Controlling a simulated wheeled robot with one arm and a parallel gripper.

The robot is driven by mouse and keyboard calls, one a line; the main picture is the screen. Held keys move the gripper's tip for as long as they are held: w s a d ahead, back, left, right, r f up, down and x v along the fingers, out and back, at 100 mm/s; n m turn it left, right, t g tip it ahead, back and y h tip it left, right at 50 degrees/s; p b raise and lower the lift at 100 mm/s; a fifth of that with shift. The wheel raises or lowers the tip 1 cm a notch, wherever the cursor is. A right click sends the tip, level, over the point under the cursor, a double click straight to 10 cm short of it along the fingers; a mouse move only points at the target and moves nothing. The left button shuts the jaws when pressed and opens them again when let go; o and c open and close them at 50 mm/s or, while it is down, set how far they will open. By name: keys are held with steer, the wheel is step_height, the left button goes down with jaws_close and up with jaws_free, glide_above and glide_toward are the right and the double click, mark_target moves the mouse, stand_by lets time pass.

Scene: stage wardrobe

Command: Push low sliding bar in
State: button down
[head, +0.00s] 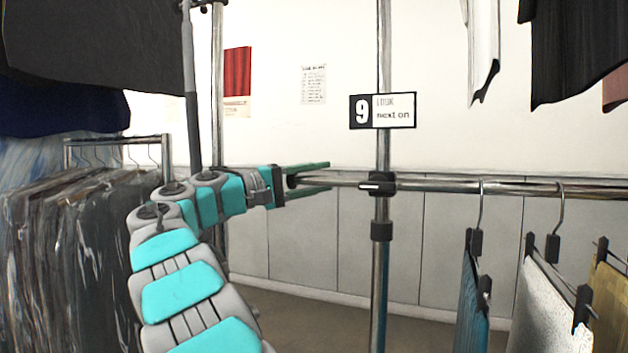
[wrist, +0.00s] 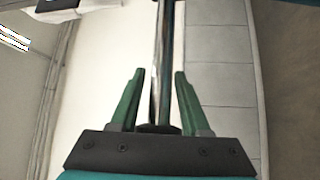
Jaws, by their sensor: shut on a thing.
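The low sliding bar (head: 348,182) is a thin chrome tube running left out of a black clamp (head: 381,184) on an upright post. My gripper (head: 328,176) is at the bar's free left end, with one green finger above it and one below it in the head view. In the wrist view the bar (wrist: 164,45) runs lengthwise between the two fingers of my gripper (wrist: 159,74), its dark end cap (wrist: 158,128) close to the palm. My gripper is shut on the bar. The part of the bar inside the clamp is hidden.
A sign with a 9 (head: 382,111) hangs on the post above the clamp. Right of the post, hangers with clothes (head: 470,290) hang from a rail (head: 520,187). Covered garments (head: 85,240) fill a rack at left. Dark clothes (head: 95,45) hang overhead at left.

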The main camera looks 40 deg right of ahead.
mark_target(354, 179)
steer(key=s+d, duration=0.1)
steer(key=s, duration=0.1)
steer(key=s+d+b, duration=0.1)
steer(key=s, duration=0.1)
steer(key=s+d, duration=0.2)
steer(key=s, duration=0.1)
steer(key=shift+b, duration=0.35)
steer(key=c, duration=0.7)
jaws_free()
steer(key=shift+w, duration=0.1)
steer(key=shift+v, duration=3.95)
